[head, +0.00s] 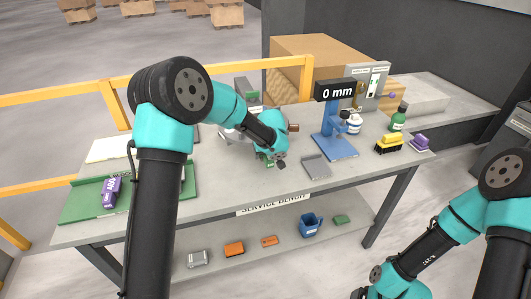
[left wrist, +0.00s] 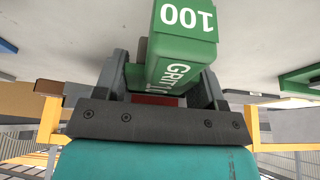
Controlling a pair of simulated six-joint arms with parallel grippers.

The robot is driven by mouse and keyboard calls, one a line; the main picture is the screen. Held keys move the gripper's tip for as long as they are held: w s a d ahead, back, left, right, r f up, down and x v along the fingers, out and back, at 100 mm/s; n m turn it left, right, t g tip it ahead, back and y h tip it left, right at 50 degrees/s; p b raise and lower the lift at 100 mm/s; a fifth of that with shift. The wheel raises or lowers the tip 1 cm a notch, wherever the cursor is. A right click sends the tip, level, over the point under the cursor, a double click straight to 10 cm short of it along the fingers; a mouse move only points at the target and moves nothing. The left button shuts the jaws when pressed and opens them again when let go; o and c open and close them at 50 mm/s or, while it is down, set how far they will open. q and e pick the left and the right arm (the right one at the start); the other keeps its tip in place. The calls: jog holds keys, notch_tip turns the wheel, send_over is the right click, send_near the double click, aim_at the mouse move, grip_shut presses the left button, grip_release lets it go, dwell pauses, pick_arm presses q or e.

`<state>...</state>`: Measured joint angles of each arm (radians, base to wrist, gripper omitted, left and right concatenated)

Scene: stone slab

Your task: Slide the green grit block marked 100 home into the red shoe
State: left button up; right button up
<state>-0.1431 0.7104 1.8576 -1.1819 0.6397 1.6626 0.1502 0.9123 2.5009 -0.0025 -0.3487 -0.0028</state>
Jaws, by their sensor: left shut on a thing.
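The green grit block marked 100 (left wrist: 178,50) is held between the fingers of my left gripper (left wrist: 170,85) in the left wrist view, its lettered faces toward the camera. In the head view my left gripper (head: 279,162) is low over the middle of the bench, and only a bit of green shows beside it. A dull red patch (left wrist: 155,100) shows between the fingers behind the block; I cannot tell whether it is the red shoe. The shoe is not clearly seen in the head view. My right arm is at the lower right, its gripper out of view.
A grey tray (head: 316,167) and a blue stand with a 0 mm display (head: 335,90) are right of my left gripper. A yellow-black block (head: 388,143) and green bottle (head: 399,117) stand right.

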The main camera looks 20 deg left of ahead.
aim_at(268, 157)
pick_arm(q)
jog(key=shift+r, duration=0.1)
jog(key=shift+s+d+r, duration=0.1)
jog(key=shift+s+d, duration=0.4)
jog(key=shift+s, duration=0.25)
jog(key=shift+s+d, duration=0.45)
jog(key=shift+s, duration=0.25)
jog(key=shift+s, duration=0.15)
dwell(0.4)
dwell(0.7)
jog(key=shift+w+a, duration=0.5)
jog(key=shift+w, duration=0.35)
jog(key=shift+w+a, duration=0.5)
jog(key=shift+w, duration=0.3)
dwell(1.5)
jog(key=shift+s, duration=0.1)
jog(key=shift+s+d, duration=0.55)
jog(key=shift+s, duration=0.25)
jog(key=shift+s+d, duration=0.5)
jog(key=shift+s, duration=0.25)
dwell(0.4)
